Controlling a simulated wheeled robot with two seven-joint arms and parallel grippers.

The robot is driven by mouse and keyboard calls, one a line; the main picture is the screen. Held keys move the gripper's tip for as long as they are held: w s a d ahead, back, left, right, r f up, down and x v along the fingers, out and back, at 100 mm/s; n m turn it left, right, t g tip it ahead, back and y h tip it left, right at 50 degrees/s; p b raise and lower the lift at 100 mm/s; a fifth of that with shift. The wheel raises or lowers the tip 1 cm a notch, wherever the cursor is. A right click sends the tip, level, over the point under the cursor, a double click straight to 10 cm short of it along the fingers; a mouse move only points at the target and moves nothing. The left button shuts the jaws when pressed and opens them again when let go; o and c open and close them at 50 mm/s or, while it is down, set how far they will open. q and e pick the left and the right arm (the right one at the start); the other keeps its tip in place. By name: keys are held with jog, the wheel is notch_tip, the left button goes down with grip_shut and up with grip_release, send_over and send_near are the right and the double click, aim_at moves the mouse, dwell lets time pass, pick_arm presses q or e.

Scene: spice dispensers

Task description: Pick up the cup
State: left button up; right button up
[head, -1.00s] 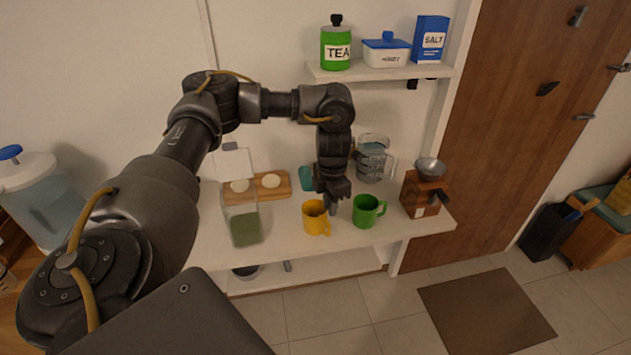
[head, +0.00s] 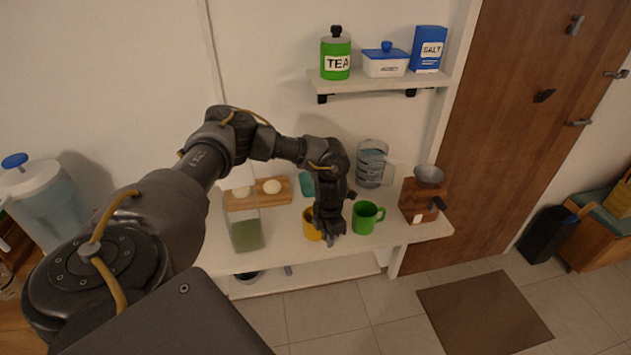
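A yellow cup (head: 310,226) and a green cup (head: 364,217) stand upright on the white counter (head: 400,236). The green cup's handle points right. My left gripper (head: 331,238) points down at the yellow cup and hides its right part, handle included. I cannot tell whether the fingers are around the yellow cup or only in front of it, nor whether they are apart. The green cup stands just right of my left gripper, apart from it. A teal cup (head: 306,184) is partly hidden behind my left arm. My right gripper is not in view.
A glass container with green contents (head: 247,234) stands left of the yellow cup. A wooden board (head: 283,193), a glass pitcher (head: 371,163) and a coffee grinder (head: 418,200) line the back and right. A shelf (head: 375,83) with a tea tin, box and salt hangs above.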

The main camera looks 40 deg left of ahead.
pick_arm(q)
jog(key=shift+f, duration=0.25)
grip_shut()
jog(key=shift+r, duration=0.15)
jog(key=shift+w+r, duration=0.1)
jog(key=shift+r, duration=0.55)
jog(key=s+d+r+b, duration=0.4)
jog(key=d+r, duration=0.7)
jog(key=d, duration=0.2)
jog(key=shift+d+r, duration=0.25)
jog(key=shift+d, duration=0.05)
